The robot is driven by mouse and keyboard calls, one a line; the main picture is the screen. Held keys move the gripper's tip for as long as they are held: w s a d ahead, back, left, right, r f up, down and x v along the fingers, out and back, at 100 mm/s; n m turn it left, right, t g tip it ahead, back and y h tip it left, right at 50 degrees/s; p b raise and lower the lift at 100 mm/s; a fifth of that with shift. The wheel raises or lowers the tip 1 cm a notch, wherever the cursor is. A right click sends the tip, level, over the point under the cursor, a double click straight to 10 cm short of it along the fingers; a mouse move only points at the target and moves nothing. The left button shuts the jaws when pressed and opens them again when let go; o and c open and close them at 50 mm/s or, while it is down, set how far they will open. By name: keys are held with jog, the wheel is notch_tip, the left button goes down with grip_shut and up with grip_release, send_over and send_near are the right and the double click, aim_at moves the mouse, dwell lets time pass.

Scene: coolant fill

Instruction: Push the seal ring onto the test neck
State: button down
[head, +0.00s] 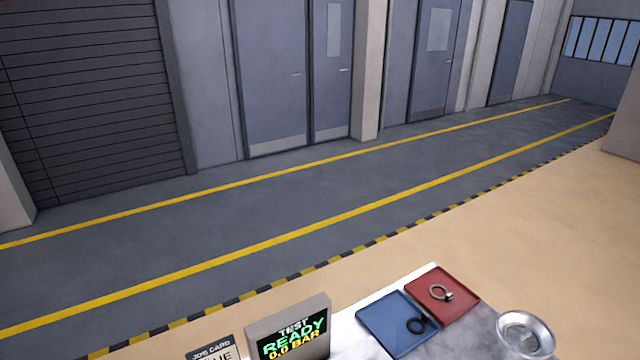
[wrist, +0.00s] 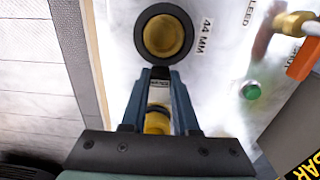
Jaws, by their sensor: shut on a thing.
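In the wrist view my gripper (wrist: 159,76) is shut on the rim of a black seal ring (wrist: 141,36). The ring lines up around a brass-coloured round neck (wrist: 163,36) beside a "44 MM" label. I cannot tell whether the ring is on the neck or held above it. A second yellow, round part (wrist: 157,121) shows between my fingers, partly hidden by them. My gripper is outside the head view.
The test display (head: 292,336) reads READY, 0.0 BAR.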

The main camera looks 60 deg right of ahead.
jog(key=shift+f+b, duration=0.8)
jog(key=shift+f, duration=0.3)
jog(key=c, duration=0.6)
grip_release()
jog(key=shift+r, duration=0.1)
notch_tip(320, 180, up, 13)
jog(key=b, duration=0.1)
jog(key=shift+b, duration=0.3)
